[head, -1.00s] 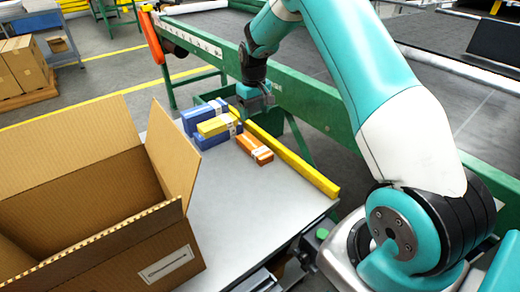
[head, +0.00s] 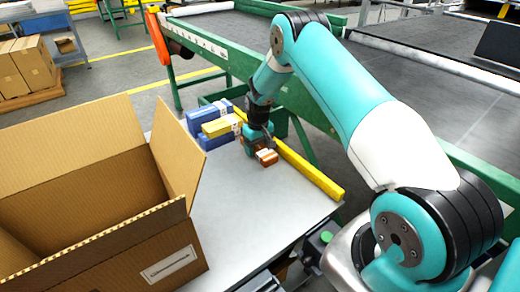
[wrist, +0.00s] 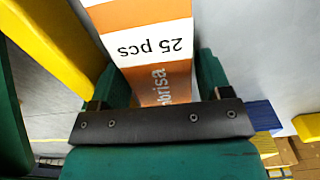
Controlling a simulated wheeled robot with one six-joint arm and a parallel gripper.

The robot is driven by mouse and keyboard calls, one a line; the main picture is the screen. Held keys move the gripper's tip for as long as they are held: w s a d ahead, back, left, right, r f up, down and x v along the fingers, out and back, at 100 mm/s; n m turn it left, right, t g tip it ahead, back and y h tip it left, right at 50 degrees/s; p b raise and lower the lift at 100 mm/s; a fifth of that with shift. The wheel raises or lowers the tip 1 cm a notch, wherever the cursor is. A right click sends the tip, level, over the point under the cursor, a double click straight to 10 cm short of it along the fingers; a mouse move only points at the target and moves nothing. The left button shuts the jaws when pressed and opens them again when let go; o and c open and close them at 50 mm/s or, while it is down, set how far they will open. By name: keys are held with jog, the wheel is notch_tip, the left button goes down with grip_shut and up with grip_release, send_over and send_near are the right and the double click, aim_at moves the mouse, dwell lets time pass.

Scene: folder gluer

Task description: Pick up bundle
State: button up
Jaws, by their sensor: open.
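An orange bundle with a white band (head: 266,157) lies on the grey table near the yellow rail. In the wrist view its orange and white top (wrist: 150,45), printed "25 pcs", shows between the fingers. My gripper (head: 262,150) is right over the bundle and hides part of it in the head view. In the wrist view my gripper (wrist: 165,75) is open, with one green finger on each side of the bundle. I cannot tell whether the fingers touch it.
Blue bundles (head: 208,113) and a yellow bundle (head: 222,126) are stacked just left of my gripper. A yellow rail (head: 310,171) runs along the table's right edge. An open cardboard box (head: 100,245) stands at the left. The table front (head: 250,220) is clear.

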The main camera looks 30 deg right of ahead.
jog(key=c, duration=0.7)
jog(key=shift+c, duration=0.2)
